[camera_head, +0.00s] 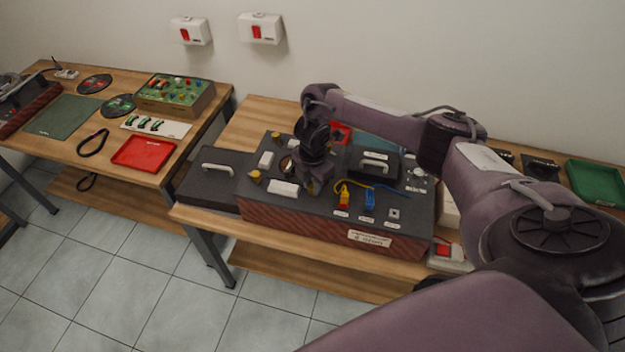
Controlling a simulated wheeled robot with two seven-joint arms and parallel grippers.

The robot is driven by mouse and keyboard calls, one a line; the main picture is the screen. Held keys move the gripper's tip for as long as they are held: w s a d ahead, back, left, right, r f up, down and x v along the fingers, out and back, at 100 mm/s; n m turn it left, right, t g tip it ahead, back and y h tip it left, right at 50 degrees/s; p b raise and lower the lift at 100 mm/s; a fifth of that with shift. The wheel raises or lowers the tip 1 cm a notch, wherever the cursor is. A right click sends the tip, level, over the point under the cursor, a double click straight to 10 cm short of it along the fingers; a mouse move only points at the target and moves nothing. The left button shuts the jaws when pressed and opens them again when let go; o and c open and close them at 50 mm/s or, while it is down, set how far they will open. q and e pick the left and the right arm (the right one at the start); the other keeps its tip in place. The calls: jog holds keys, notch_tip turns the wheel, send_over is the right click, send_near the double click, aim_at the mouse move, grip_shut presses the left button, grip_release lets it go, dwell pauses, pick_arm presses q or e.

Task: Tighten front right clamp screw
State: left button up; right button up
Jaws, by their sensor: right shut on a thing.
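A dark hi-fi unit (335,222) with a red-brown ribbed front lies on the wooden table. Its top carries yellow clamp knobs at the left, one at the front left (256,176) and one at the back left (275,135). My right gripper (314,186) points down onto the top, right of a white block (283,188). My left gripper is not in view.
A dark lid with a handle (208,180) lies at the left. A red tray (144,153) is on the left table.

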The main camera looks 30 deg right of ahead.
jog(key=shift+w+d+r+m, duration=0.1)
jog(key=shift+r+m, duration=0.05)
jog(key=shift+m, duration=0.45)
jog(key=o, duration=1)
notch_tip(320, 180, up, 2)
jog(key=shift+r, duration=0.2)
notch_tip(320, 180, up, 5)
jog(key=shift+r+p, duration=0.15)
jog(key=shift+p, duration=0.65)
